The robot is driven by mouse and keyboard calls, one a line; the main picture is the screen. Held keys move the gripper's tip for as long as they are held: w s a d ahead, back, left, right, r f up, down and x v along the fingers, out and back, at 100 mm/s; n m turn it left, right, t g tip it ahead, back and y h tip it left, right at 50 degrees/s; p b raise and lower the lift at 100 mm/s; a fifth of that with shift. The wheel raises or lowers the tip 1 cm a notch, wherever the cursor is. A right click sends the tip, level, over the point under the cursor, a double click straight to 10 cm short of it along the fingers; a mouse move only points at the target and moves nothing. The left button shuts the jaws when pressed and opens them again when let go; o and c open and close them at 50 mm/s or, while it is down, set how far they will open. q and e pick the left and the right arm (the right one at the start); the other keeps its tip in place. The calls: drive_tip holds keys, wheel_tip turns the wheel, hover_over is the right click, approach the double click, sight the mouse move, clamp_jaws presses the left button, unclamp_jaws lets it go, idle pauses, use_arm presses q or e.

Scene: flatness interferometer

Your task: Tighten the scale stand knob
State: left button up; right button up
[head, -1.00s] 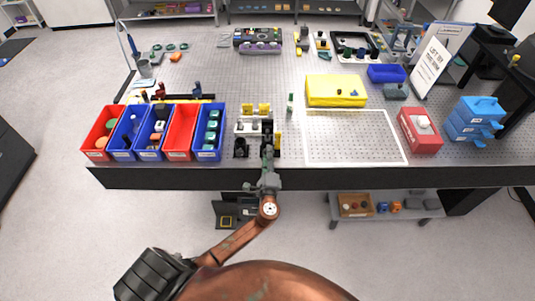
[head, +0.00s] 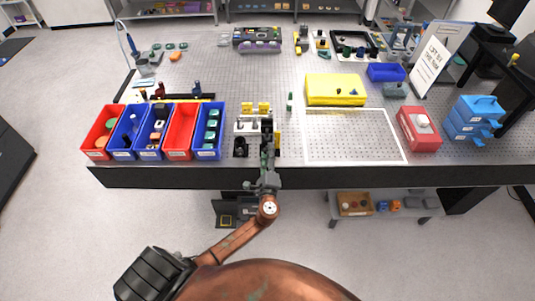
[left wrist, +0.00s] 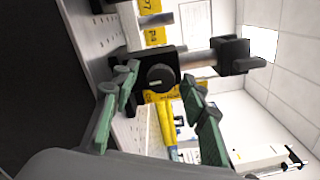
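The scale stand knob (left wrist: 160,77) is a round black knob with a pale line across its face. It sits on a black block of the stand (left wrist: 185,60), whose bar runs right to a black end piece. My left gripper (left wrist: 160,73) is open, with one green finger on each side of the knob and gaps visible between them. In the head view, my left gripper (head: 267,152) reaches over the table's front edge to the dark stand (head: 267,125), and it hides the knob there. My right gripper is not in view.
Yellow labelled blocks (head: 256,108) stand just behind. A small black item (head: 241,147) is close on the left. A row of red and blue bins (head: 180,131) stands further left. To the right is a white-outlined clear area (head: 350,135) on the perforated table.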

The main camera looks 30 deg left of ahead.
use_arm(q)
drive_tip(key=v, duration=1.2)
idle(0.4)
